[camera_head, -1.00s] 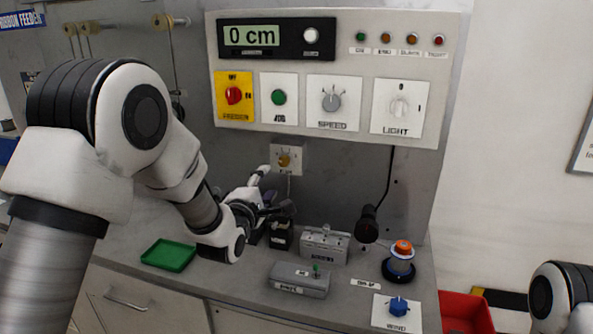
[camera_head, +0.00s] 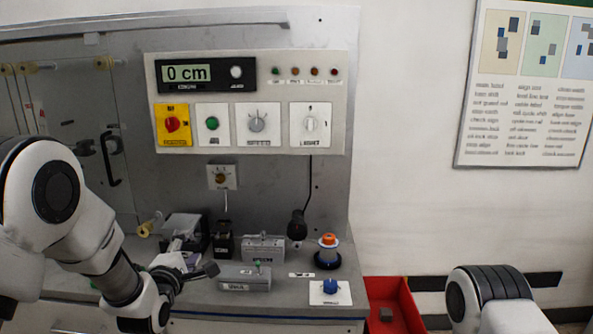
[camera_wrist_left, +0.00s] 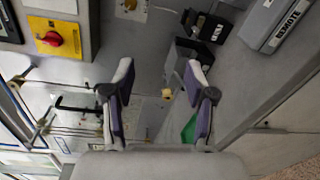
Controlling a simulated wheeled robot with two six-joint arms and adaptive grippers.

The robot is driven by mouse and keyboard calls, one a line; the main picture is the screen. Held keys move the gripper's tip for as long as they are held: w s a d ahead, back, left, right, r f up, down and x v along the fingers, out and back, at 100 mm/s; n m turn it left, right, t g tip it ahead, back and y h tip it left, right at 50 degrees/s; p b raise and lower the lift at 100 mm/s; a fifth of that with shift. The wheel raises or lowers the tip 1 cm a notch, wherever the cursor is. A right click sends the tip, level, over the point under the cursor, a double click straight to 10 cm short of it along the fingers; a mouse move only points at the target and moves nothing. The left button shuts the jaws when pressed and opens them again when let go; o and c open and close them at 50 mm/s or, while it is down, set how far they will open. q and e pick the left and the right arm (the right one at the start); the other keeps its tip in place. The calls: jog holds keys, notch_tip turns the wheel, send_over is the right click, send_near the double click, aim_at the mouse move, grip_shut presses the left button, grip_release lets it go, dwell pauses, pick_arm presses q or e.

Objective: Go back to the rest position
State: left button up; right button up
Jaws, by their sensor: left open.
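My left arm comes in from the left in the head view. Its gripper (camera_head: 192,264) is over the front left of the workbench, left of the grey box with the green button (camera_head: 244,277). In the left wrist view my left gripper (camera_wrist_left: 158,82) has its two fingers spread apart, with nothing between them. Beyond the fingers are a grey panel and dark holders (camera_wrist_left: 190,52). My right arm (camera_head: 490,300) shows only as a white and black joint at the lower right of the head view. The right gripper is out of the picture.
The control panel (camera_head: 230,87) stands behind the bench, its display reading 0 cm. A grey block (camera_head: 264,247), an orange-topped spool (camera_head: 327,251) and a blue knob (camera_head: 330,286) sit on the bench. A red bin (camera_head: 405,300) is at the right. A green tray (camera_wrist_left: 188,130) shows in the wrist view.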

pick_arm(q)
jog(key=s+f+g, duration=0.2)
jog(key=s+f, duration=0.3)
jog(key=f, duration=0.4)
jog(key=s+f+m+g, duration=0.1)
jog(key=s+f+g, duration=0.25)
jog(key=f, duration=0.55)
jog(key=s+f+g, duration=0.2)
jog(key=s+f, duration=0.3)
jog(key=f, duration=0.4)
jog(key=s+f+m+g, duration=0.3)
jog(key=s+m, duration=0.3)
jog(key=s, duration=0.4)
jog(key=s+f+m+g, duration=0.3)
jog(key=s+m, duration=0.3)
jog(key=s, duration=0.4)
jog(key=s+a+f+m+g, duration=0.1)
jog(key=s+f+m+g, duration=0.2)
jog(key=s+m, duration=0.3)
jog(key=s+f, duration=0.1)
jog(key=s, duration=0.3)
jog(key=shift+f+m+g, duration=0.25)
jog(key=shift+m+g, duration=0.05)
jog(key=shift+g, duration=0.05)
